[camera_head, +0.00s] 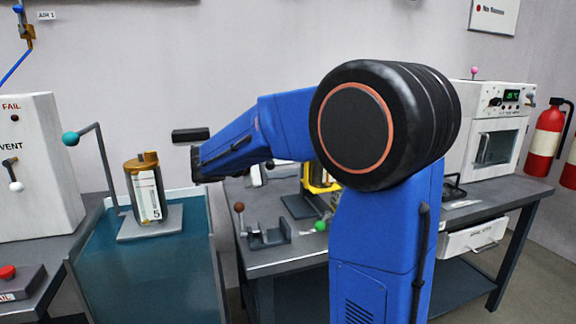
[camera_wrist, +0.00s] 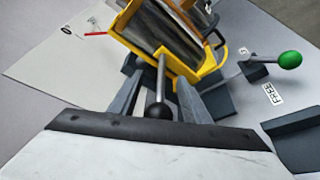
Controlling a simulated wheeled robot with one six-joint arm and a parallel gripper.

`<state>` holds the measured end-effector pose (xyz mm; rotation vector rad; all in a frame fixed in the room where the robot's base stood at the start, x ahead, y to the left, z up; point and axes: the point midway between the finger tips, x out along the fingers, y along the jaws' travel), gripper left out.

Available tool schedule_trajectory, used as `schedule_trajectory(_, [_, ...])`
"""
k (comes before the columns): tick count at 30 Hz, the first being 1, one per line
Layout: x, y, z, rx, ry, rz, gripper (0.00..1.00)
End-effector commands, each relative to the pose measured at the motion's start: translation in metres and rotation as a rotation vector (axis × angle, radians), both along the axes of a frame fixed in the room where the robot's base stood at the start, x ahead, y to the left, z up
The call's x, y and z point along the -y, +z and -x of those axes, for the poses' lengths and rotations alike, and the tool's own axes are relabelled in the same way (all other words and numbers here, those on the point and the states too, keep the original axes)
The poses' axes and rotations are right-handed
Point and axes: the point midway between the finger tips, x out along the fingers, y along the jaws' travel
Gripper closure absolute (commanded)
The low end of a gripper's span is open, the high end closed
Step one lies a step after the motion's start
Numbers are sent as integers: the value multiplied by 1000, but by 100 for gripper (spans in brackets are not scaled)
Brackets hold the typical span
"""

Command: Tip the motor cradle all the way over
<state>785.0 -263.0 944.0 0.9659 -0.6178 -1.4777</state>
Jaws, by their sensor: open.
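The motor cradle is a yellow frame (camera_wrist: 128,18) around a shiny metal cylinder (camera_wrist: 170,30); it looks tilted in the wrist view. In the head view its yellow frame (camera_head: 320,187) is partly hidden behind my arm. A metal rod with a dark ball (camera_wrist: 158,109) runs from the cradle toward my wrist. My gripper (camera_wrist: 159,82) is open, with its grey fingers on either side of the rod. I cannot tell whether a finger touches it. In the head view the fingers are largely hidden by my forearm.
A green-knobbed lever (camera_wrist: 289,60) stands beside a FREE label (camera_wrist: 272,94). A grey bracket (camera_head: 268,238) sits at the bench's front edge. Left, a teal cart (camera_head: 140,275) carries a canister (camera_head: 147,190) labelled 5. A white oven-like unit (camera_head: 497,140) stands at right.

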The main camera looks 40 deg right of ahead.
Motion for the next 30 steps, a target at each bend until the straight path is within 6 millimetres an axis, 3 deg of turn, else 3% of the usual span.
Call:
schedule_trajectory(12, [8, -2, 0, 0, -1, -1, 57])
schedule_trajectory(13, [7, -2, 0, 0, -1, -1, 59])
schedule_trajectory(18, [7, -2, 0, 0, -1, -1, 100])
schedule_trajectory(30, [7, 2, 0, 8, 0, -26, 100])
